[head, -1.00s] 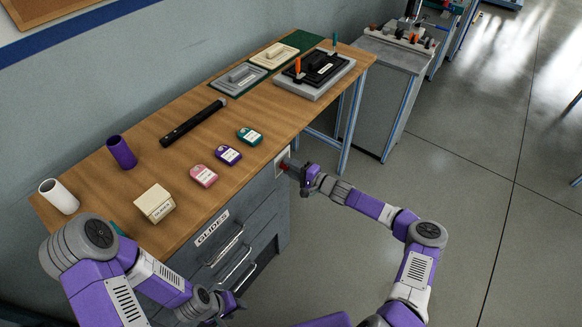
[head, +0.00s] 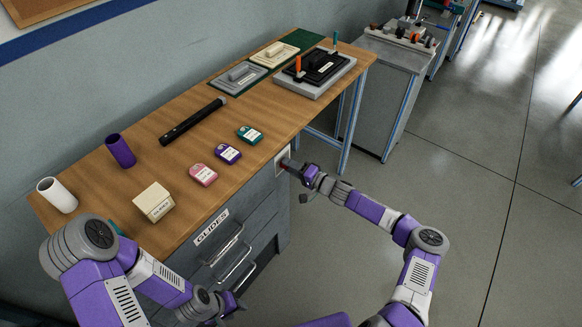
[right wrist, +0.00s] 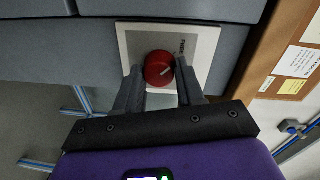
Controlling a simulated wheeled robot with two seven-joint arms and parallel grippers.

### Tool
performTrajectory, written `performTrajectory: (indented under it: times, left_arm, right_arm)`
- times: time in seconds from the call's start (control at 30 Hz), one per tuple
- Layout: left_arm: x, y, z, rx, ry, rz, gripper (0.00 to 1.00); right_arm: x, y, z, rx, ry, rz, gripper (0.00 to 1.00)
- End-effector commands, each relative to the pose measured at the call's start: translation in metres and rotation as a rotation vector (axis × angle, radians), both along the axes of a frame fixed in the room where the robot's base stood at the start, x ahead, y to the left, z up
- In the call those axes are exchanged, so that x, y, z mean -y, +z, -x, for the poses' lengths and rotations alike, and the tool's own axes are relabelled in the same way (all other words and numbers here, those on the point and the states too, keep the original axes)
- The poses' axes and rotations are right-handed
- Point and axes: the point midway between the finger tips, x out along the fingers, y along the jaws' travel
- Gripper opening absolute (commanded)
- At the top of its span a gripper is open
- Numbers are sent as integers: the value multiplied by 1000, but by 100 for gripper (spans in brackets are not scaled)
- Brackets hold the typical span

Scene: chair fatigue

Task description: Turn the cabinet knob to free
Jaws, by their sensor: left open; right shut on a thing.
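The red cabinet knob (right wrist: 159,68) sits on a pale square plate (right wrist: 205,45) on the grey cabinet front, seen in the right wrist view. A light pointer line on the knob slants toward the upper right of that view. My right gripper (right wrist: 158,75) is shut on the knob, one finger on each side. In the head view my right gripper (head: 290,164) is at the plate (head: 281,160) and hides most of the knob. My left gripper (head: 236,303) is open and low in front of the drawers, apart from the knob.
The cabinet has drawers with handles (head: 235,262) and a "GLIDES" label (head: 211,227). The wooden worktop (head: 190,150) above holds a cream box (head: 154,202), small labelled tags, a black bar (head: 193,121) and two cups. The floor at right is clear.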

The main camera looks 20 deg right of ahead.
Motion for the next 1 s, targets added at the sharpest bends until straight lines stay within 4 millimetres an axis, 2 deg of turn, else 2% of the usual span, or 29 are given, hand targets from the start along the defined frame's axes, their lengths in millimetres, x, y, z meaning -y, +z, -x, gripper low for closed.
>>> performTrajectory:
  times: [0.13,0.17,0.3,0.67,1.0]
  left_arm:
    - [0,0,0,0,0,0,43]
    - [0,0,0,0,0,0,43]
    - [0,0,0,0,0,0,43]
    - [0,2,0,0,0,0,43]
    - [0,14,0,0,0,0,43]
  right_arm:
    - [0,-1,0,0,0,4,8]
    - [1,-1,0,0,0,4,43]
    - [0,-1,0,0,0,3,64]
    - [5,1,4,-1,-1,2,64]
    - [38,5,47,-1,-1,1,64]
